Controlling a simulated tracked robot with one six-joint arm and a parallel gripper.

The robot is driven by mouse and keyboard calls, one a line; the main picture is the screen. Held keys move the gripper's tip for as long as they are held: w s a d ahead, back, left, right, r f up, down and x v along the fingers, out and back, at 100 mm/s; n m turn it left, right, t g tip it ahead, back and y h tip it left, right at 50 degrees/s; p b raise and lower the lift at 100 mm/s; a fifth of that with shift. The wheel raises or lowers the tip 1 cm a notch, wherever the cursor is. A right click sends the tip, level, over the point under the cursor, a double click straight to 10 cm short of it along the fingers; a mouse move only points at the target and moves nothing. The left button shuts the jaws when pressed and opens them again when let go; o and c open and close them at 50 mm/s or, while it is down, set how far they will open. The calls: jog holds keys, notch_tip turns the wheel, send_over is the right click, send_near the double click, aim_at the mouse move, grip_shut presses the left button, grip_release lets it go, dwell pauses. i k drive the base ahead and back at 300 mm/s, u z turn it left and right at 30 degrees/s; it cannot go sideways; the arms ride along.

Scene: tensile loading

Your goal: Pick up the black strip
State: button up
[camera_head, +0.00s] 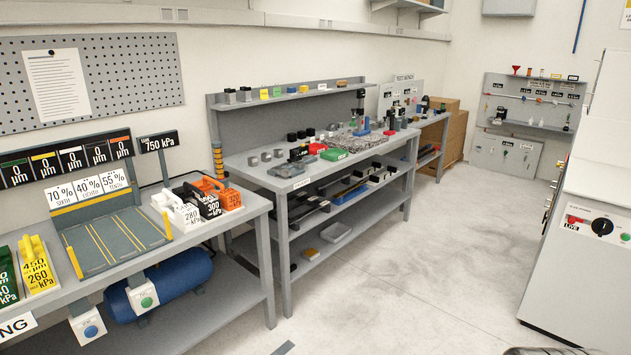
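No plain black strip shows clearly by itself. A black labelled piece with a raised handle (207,203) stands on the near left bench, between a white labelled piece (178,212) and an orange labelled piece (219,190). I cannot tell if this black piece is the strip. Small dark items (302,153) also lie on the middle bench, too small to make out. My gripper is not in view, so what it holds cannot be seen.
The near bench (262,210) also bears a grey fixture with yellow lines (115,240) and a yellow labelled piece (38,268). A blue tank (172,285) is below. A white machine (585,260) stands at right. The floor between (400,280) is clear.

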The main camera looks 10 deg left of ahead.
aim_at(209, 206)
jog(key=u, duration=0.2)
jog(key=i, duration=0.95)
jog(key=u, duration=0.6)
jog(key=i, duration=0.85)
jog(key=u, duration=0.65)
jog(key=i, duration=0.75)
jog(key=u, duration=0.65)
jog(key=i, duration=1.1)
jog(key=u, duration=0.3)
